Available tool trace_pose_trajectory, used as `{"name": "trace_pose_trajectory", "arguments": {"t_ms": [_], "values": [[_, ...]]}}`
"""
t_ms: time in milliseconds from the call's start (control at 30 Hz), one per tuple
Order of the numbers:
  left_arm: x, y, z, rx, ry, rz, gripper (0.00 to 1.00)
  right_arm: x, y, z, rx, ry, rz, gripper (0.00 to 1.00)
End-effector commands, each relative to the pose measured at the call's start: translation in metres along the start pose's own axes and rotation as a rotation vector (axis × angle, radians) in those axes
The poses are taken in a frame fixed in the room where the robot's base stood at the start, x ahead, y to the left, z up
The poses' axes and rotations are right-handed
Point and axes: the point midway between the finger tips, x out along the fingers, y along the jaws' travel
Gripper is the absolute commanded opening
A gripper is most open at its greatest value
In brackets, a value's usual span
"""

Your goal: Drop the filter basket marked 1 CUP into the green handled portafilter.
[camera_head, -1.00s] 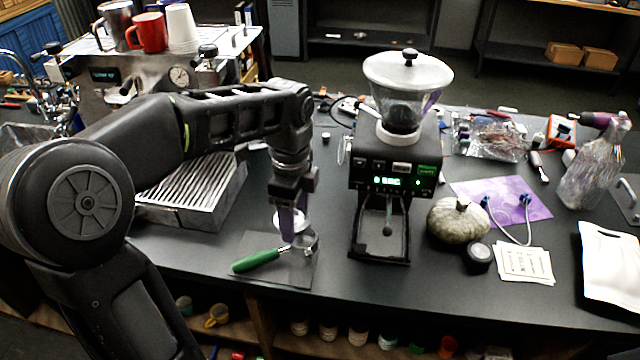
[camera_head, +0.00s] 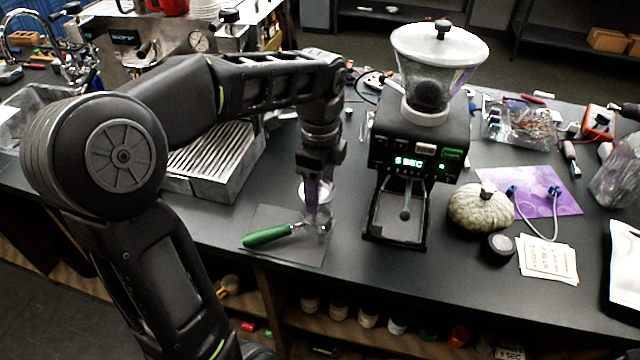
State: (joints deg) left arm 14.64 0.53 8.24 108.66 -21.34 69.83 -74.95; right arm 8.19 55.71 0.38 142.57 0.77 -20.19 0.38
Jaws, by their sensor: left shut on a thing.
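The green handled portafilter (camera_head: 268,236) lies on a dark square mat (camera_head: 300,252) near the table's front edge. Its handle points left and its metal head is at the right, partly covered by my gripper. My left gripper (camera_head: 318,207) points down right over the head. It is shut on a small shiny metal basket (camera_head: 306,192), seen at the fingers. Its marking cannot be read, and I cannot tell whether it touches the portafilter's head. My right gripper is not in view.
A grinder (camera_head: 418,135) with a clear hopper stands right of my left gripper. A ribbed metal drip tray (camera_head: 212,165) and an espresso machine (camera_head: 170,40) are behind my arm. A grey pumpkin (camera_head: 480,210), black puck (camera_head: 500,245) and cards (camera_head: 546,258) lie further right.

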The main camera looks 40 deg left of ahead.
Motion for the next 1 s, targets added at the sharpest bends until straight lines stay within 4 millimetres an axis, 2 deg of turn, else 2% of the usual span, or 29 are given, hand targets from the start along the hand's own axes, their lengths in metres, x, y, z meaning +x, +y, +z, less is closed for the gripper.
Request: {"name": "trace_pose_trajectory", "arguments": {"t_ms": [100,333,1000], "values": [[0.015,0.000,0.000,0.000,0.000,0.001,0.24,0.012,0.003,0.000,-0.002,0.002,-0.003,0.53],[0.029,0.000,0.000,0.001,0.000,0.001,0.24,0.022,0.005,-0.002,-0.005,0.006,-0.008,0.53],[0.030,0.000,0.000,0.000,0.000,0.000,0.24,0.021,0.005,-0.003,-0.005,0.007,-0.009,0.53]]}}
